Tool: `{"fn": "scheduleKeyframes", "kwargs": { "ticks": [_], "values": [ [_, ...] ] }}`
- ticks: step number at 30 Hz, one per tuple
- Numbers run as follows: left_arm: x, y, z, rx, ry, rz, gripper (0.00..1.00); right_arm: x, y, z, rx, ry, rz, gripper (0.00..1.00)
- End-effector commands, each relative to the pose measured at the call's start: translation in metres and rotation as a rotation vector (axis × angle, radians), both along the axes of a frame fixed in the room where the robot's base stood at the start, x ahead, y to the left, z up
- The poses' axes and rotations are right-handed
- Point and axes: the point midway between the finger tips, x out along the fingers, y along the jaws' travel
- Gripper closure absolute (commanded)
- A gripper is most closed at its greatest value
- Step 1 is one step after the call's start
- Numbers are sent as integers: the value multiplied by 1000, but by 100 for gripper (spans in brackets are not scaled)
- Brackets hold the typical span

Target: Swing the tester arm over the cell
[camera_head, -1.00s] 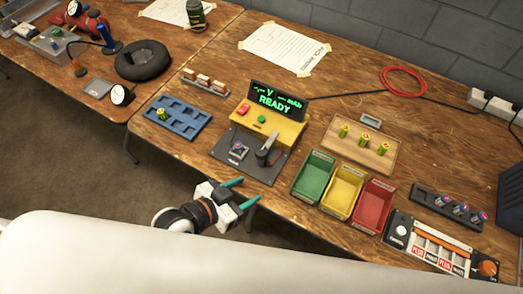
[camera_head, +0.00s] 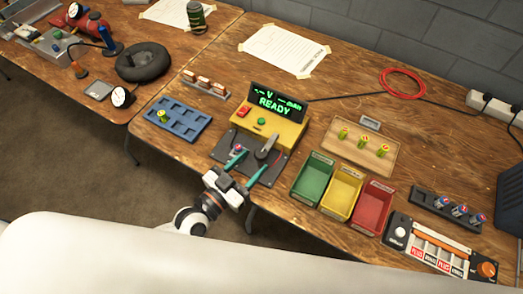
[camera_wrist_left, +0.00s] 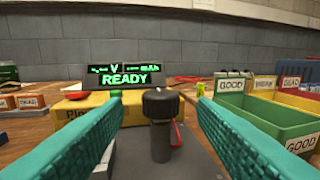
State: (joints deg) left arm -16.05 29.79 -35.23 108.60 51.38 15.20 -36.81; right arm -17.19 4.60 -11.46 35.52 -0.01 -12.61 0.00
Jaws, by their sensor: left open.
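The yellow tester (camera_head: 268,125) stands on the table with its screen (camera_head: 276,100) reading READY. Its dark base plate (camera_head: 225,151) lies in front. The tester arm (camera_head: 266,147) rises on the right part of the plate; its dark knob (camera_wrist_left: 160,103) shows close up in the left wrist view. The cell (camera_head: 238,149) sits on the plate's left part, partly hidden by a finger. My left gripper (camera_head: 247,167) is open at the plate's front edge. My right gripper is not in view.
Green (camera_head: 313,178), yellow (camera_head: 342,190) and red (camera_head: 372,203) bins stand just right of the tester. A blue tray (camera_head: 178,124) holding one cell is to the left. A wooden board (camera_head: 359,150) with cells lies behind the bins.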

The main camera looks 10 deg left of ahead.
Motion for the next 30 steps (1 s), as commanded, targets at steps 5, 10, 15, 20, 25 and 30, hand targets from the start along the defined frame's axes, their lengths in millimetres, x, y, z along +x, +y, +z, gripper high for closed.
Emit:
{"fn": "scheduleKeyframes", "kwargs": {
  "ticks": [5, 10, 15, 20, 25, 30],
  "values": [
    [27, -16, 1, -1, -2, 1, 48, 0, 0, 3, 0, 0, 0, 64],
    [38, -23, 0, 1, 1, -1, 48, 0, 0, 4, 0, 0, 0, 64],
    [40, -25, 0, 1, 1, -1, 48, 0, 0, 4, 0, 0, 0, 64],
    [40, -25, 0, 1, 1, -1, 48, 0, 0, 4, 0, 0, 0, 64],
    [40, -24, 0, 1, 1, -1, 76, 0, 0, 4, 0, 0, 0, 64],
    [40, -24, 0, 1, 1, -1, 100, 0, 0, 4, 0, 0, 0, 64]
  ]
}}
